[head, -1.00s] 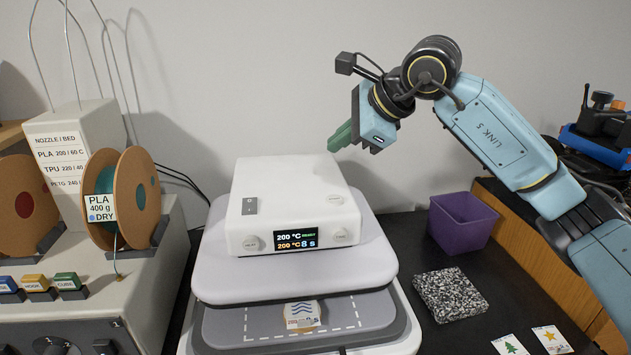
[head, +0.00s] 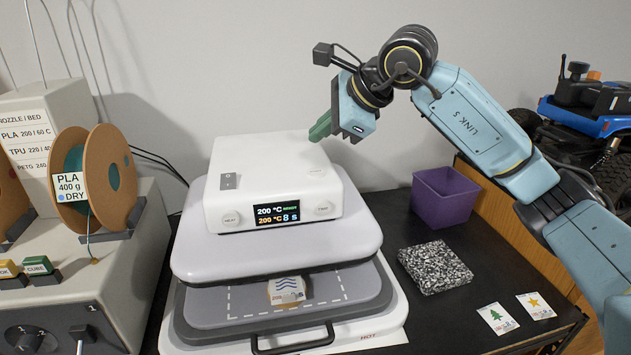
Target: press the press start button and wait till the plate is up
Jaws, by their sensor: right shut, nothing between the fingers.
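The white heat press (head: 272,172) stands in the middle, its upper plate (head: 210,258) raised above the lower plate (head: 235,306) with a visible gap. Its display (head: 277,214) reads 200 °C READY and 200 °C 8 s. My right gripper (head: 320,130) has green fingers, shut and empty, just above the press's rear right edge. My left gripper is out of view.
A purple bin (head: 444,195) and a speckled block (head: 434,266) stand right of the press. Two cards, one with a tree (head: 497,318) and one with a star (head: 535,305), lie on the dark table. Spools (head: 95,180) and a machine crowd the left. A blue vehicle (head: 590,108) is at right.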

